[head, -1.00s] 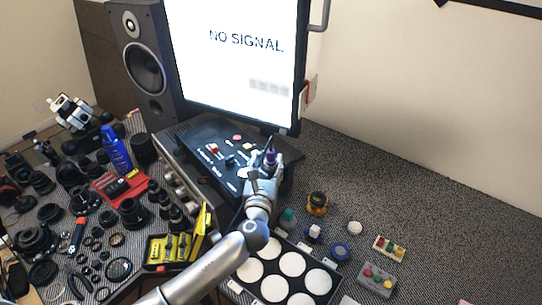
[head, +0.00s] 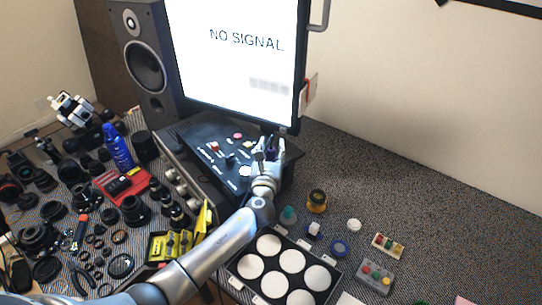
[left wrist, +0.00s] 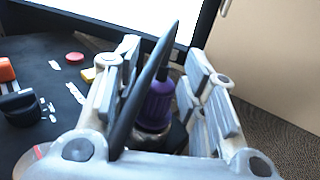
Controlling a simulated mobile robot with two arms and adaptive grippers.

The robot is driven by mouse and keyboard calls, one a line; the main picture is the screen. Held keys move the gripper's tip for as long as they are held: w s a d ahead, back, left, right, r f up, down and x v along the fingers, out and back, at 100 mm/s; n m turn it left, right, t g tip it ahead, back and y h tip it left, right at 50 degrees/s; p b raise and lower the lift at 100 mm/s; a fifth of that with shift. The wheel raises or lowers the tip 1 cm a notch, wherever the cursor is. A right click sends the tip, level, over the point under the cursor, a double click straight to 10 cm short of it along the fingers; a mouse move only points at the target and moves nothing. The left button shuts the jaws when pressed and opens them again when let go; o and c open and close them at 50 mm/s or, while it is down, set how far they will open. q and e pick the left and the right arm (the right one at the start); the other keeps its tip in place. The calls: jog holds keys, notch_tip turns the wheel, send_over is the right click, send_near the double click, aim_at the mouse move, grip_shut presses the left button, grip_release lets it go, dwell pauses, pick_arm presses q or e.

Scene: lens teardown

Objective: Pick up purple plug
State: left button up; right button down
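The purple plug (left wrist: 156,104) stands upright in the left wrist view, its lower end in a dark round base on the black panel. My left gripper (left wrist: 165,85) has its two fingers on either side of the plug. A gap shows between the plug and the right finger; contact on the left side is hidden by a dark tapered piece crossing in front. In the head view my left gripper (head: 268,147) is over the far right part of the black control panel (head: 196,135), with its fingers spread. The plug is mostly hidden there. My right gripper is out of view.
The monitor (head: 240,60) stands close behind the panel. A speaker (head: 147,65) is at the left. A tray with white discs (head: 291,260) and several small coloured parts lie in front. Lens parts crowd the left.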

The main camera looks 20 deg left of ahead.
pick_arm(q)
grip_shut()
